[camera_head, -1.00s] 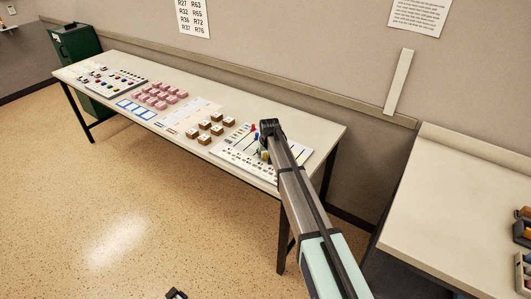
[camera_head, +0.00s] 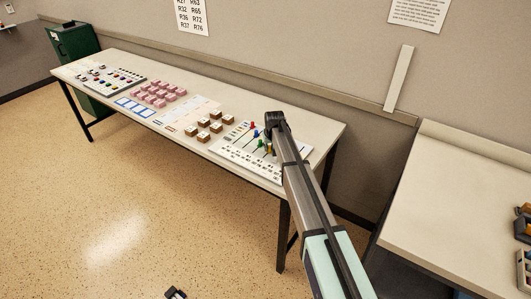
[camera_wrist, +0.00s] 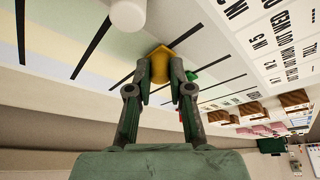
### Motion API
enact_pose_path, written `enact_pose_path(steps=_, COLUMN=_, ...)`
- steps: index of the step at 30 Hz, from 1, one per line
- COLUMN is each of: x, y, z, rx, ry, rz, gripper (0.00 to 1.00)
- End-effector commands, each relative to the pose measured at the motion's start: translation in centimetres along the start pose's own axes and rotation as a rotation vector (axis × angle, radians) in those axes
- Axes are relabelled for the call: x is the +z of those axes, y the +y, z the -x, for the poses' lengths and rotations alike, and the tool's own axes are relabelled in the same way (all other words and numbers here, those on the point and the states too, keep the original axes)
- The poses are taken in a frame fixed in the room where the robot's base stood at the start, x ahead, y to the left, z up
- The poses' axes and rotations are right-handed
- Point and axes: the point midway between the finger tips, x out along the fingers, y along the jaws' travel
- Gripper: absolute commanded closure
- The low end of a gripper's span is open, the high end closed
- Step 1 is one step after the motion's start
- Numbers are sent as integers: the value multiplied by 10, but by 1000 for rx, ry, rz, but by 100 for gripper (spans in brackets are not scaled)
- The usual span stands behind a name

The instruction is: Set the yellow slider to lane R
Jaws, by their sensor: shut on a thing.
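The yellow slider (camera_wrist: 160,62) has a faceted knob. In the wrist view it sits between the two fingertips of my gripper (camera_wrist: 160,75), which are closed on it. My gripper (camera_head: 274,122) also shows in the head view, over the white slider panel (camera_head: 225,150) at the right end of the long table. A green knob (camera_wrist: 191,76) shows just behind the right finger, and a white knob (camera_wrist: 127,15) stands on the other side. Black slots run across pale colored bands. The lane letters are too small or cut off to read, so I cannot tell the slider's lane.
Brown blocks (camera_head: 203,136) stand left of the panel, with pink blocks (camera_head: 157,94) farther left. A board with small colored knobs (camera_head: 115,79) lies at the far left of the table (camera_head: 330,130). A second table (camera_head: 450,200) stands at the right. The wall is behind.

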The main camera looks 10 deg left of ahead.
Motion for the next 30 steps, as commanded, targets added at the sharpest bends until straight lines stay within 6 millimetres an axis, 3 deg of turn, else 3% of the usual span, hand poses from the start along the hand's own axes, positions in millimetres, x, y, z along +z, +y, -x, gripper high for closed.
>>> enact_pose_path(steps=1, x=-12, y=11, z=-10, rx=2, ry=2, rz=-3, gripper=100)
enact_pose_path(steps=6, x=-40, y=41, z=-21, rx=2, ry=3, rz=-2, gripper=100)
enact_pose_path(steps=13, x=-67, y=71, z=-30, rx=1, ry=2, rz=-1, gripper=100)
enact_pose_path(steps=29, x=-78, y=84, z=-31, rx=3, ry=6, rz=0, gripper=100)
enact_pose_path(steps=30, x=-78, y=84, z=-31, rx=4, ry=6, rz=0, gripper=73)
